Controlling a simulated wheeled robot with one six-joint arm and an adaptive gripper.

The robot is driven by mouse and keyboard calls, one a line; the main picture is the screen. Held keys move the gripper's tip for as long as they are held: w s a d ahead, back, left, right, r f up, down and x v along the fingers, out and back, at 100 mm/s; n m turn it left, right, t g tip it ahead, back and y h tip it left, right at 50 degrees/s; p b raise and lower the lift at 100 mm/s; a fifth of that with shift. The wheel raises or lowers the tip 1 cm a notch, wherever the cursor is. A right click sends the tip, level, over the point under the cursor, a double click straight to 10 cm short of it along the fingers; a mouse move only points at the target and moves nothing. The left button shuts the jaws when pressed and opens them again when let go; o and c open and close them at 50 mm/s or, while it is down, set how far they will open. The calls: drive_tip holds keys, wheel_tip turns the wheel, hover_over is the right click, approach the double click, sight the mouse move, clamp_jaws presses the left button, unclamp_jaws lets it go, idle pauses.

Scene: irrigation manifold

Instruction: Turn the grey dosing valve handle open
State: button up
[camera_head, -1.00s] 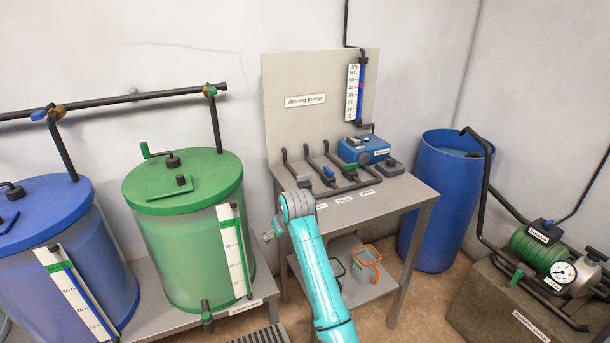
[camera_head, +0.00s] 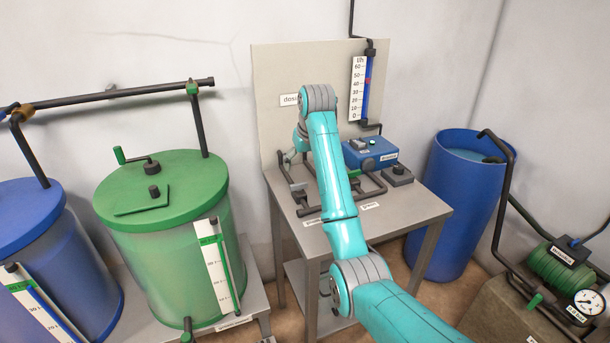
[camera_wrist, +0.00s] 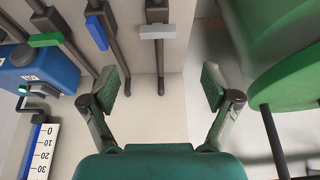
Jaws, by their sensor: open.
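The grey dosing valve handle (camera_wrist: 158,31) sits crosswise on its dark vertical pipe at the top middle of the wrist view. In the head view the grey handle (camera_head: 299,190) shows at the left end of the pipework on the bench, just below my wrist. My gripper (camera_wrist: 164,84) is open and empty, its two green fingers spread apart. In the wrist view, the grey handle's pipe runs down between the fingers, and the handle lies beyond the fingertips, apart from them. In the head view my arm hides most of the neighbouring valves.
A blue handle (camera_wrist: 97,32) and a green handle (camera_wrist: 46,39) stand on neighbouring pipes. The blue pump box (camera_head: 370,152) is on the bench (camera_head: 400,205). The green tank (camera_head: 165,250) stands left of the bench; the back panel (camera_head: 275,75) rises behind.

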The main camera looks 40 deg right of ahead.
sight(299, 184)
drive_tip(key=x, duration=1)
drive_tip(key=shift+w+d+f, duration=0.15)
drive_tip(key=shift+d+f, duration=0.1)
drive_tip(key=shift+f, duration=0.05)
drive_tip(key=shift+c, duration=0.2)
drive_tip(key=c, duration=1.1)
